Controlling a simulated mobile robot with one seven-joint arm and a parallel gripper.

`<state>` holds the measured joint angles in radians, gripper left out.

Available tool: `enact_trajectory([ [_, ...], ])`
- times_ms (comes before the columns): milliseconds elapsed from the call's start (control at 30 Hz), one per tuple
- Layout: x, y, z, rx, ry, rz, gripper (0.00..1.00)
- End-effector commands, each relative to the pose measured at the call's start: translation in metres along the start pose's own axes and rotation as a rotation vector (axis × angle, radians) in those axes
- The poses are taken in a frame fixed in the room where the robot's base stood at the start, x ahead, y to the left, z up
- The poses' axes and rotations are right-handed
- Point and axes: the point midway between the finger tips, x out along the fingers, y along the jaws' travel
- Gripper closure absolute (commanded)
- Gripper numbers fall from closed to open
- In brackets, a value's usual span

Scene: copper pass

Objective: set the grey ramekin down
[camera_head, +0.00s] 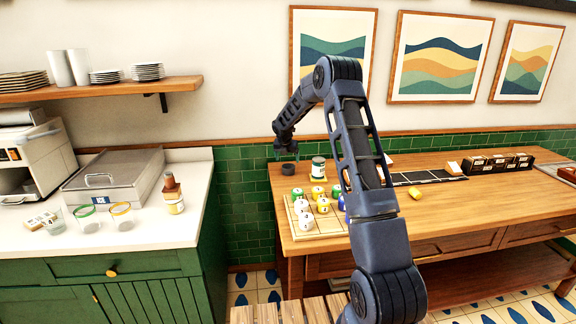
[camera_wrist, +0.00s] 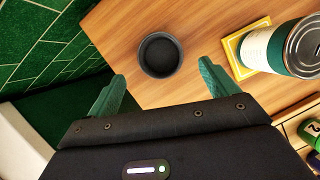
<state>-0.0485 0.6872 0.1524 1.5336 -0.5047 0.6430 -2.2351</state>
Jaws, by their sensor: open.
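The grey ramekin (camera_wrist: 160,56) stands upright and empty on the wooden table near its left corner. It also shows in the head view as a small dark cup (camera_head: 288,169). My gripper (camera_wrist: 163,88) is open, with one green finger to each side in the wrist view, and the ramekin lies just beyond the fingertips, apart from them. In the head view my gripper (camera_head: 286,152) hangs over the table's left end, just above the ramekin. Nothing is held between the fingers.
A labelled can (camera_wrist: 285,47) stands right of the ramekin on a yellow-edged mat (camera_wrist: 232,46). A board (camera_head: 334,227) with several numbered pieces lies in front. The table's left edge is close to the ramekin. The white counter (camera_head: 150,232) stands left across a gap.

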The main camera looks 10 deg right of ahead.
Motion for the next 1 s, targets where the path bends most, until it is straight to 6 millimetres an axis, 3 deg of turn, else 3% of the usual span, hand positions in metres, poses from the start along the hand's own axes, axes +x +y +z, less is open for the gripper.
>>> enact_trajectory([
  [200, -0.035, 0.000, 0.001, 0.001, -0.002, 0.001, 0.14],
  [433, -0.052, -0.002, 0.000, 0.011, -0.001, 0.000, 0.14],
  [533, -0.069, -0.008, -0.002, 0.062, -0.004, -0.002, 0.14],
  [767, -0.144, -0.045, -0.018, 0.346, -0.014, -0.008, 0.14],
  [1000, -0.222, -0.090, -0.050, 0.692, -0.019, -0.010, 0.14],
])
